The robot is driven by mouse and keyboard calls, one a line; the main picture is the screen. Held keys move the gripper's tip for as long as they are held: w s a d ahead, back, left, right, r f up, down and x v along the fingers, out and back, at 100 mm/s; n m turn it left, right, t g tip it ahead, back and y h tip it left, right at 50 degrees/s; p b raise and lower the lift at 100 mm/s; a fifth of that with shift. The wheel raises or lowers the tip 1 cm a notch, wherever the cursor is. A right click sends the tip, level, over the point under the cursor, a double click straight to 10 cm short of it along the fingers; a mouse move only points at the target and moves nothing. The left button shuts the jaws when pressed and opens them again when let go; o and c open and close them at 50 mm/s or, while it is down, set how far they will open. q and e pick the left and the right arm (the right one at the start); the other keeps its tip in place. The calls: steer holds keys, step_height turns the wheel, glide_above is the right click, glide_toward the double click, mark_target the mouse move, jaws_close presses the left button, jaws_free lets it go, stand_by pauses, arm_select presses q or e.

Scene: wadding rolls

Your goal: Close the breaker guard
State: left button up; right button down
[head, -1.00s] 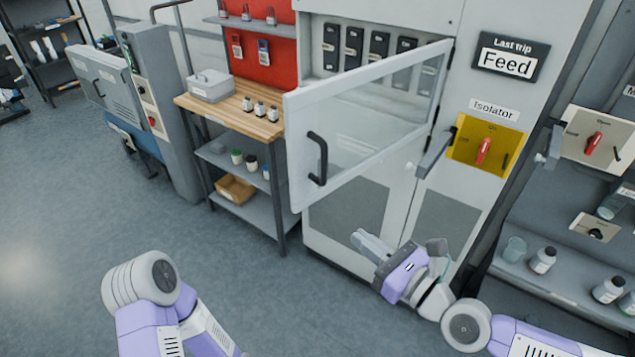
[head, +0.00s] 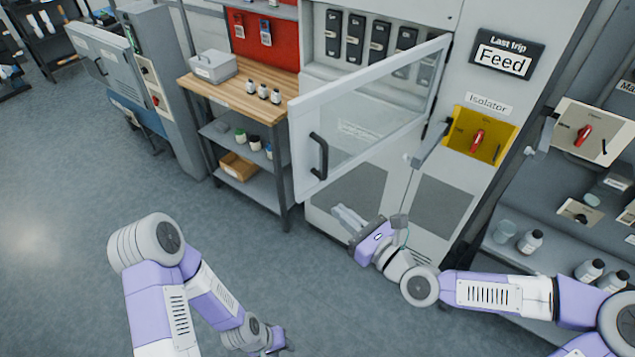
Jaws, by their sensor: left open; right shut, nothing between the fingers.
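The breaker guard (head: 300,130), a white-framed clear door with a black handle (head: 319,157), stands swung open from the cabinet. Its hinged edge is at the right, and its handle end juts out toward me. Behind it, a row of dark breakers (head: 354,38) is exposed in the cabinet. My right gripper (head: 346,217) is shut and empty, below and right of the handle, apart from the guard. My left gripper (head: 277,342) is low at the bottom edge, well below the guard; it is open, with its fingers barely in view.
A wooden-topped cart (head: 225,95) with a grey box and small bottles stands left of the guard. A grey lever (head: 432,143) and yellow isolator panel (head: 497,150) with a red switch are on the cabinet at right. A bottle shelf is at far right. Floor at left is clear.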

mark_target(308, 186)
steer(key=p+x, duration=0.1)
steer(key=x, duration=0.6)
steer(key=shift+s+f, duration=0.1)
steer(key=shift+s, duration=0.05)
steer(key=shift+x, duration=0.95)
